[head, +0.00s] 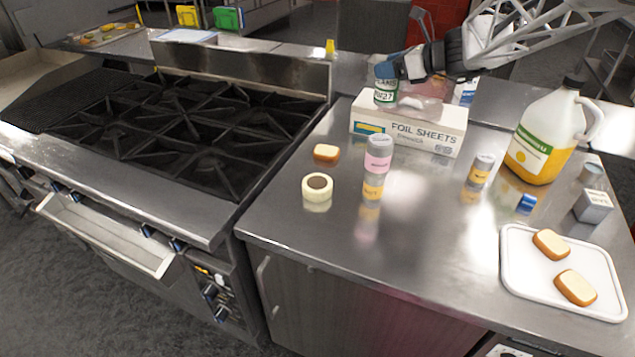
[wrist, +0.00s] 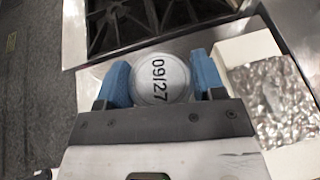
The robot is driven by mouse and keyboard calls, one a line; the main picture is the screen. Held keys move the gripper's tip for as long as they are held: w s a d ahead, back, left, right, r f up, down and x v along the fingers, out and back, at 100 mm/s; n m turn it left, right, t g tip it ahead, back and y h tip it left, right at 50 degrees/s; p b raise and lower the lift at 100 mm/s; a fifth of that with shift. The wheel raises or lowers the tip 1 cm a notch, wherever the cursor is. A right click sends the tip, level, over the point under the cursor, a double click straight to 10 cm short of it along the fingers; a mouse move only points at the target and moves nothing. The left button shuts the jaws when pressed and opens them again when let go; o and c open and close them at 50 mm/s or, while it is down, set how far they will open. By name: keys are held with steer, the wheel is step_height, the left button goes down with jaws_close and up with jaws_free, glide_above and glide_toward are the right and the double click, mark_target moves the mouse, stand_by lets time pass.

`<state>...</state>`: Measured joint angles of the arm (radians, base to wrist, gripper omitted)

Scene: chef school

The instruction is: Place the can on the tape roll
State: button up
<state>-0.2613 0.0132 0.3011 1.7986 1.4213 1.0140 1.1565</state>
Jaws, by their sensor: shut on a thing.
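A small can (head: 386,94) with a green and white label is held upright in my gripper (head: 394,68), above the left part of the foil sheets box. In the wrist view the can's round grey lid (wrist: 160,80), marked 09/27, sits between the two blue fingers of my gripper (wrist: 161,82). The fingers are shut on it. The tape roll (head: 317,196) is pale yellow with a dark centre and lies flat on the steel counter, to the left of and nearer than the can. I cannot make out the tape roll in the wrist view.
The foil sheets box (head: 425,128) stands below the can. A stove (head: 180,125) is at the left. A juice jug (head: 545,140) and white tray (head: 520,285) are at the right.

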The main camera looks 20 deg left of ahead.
steer(key=s+a+m+t, duration=0.2)
steer(key=s+t, duration=0.1)
steer(key=s, duration=2.6)
step_height(320, 180, down, 12)
steer(key=shift+d+f+m+h, duration=0.2)
steer(key=shift+d+m+h, duration=0.1)
steer(key=shift+h, duration=0.1)
steer(key=shift+w, duration=0.15)
steer(key=w+a+f, duration=0.1)
steer(key=w+a, duration=0.9)
steer(key=w, duration=0.2)
steer(key=shift+w+f, duration=0.2)
steer(key=shift+f, duration=0.05)
steer(key=shift+f, duration=0.1)
steer(key=shift+f, duration=1.65)
steer(key=shift+f, duration=0.15)
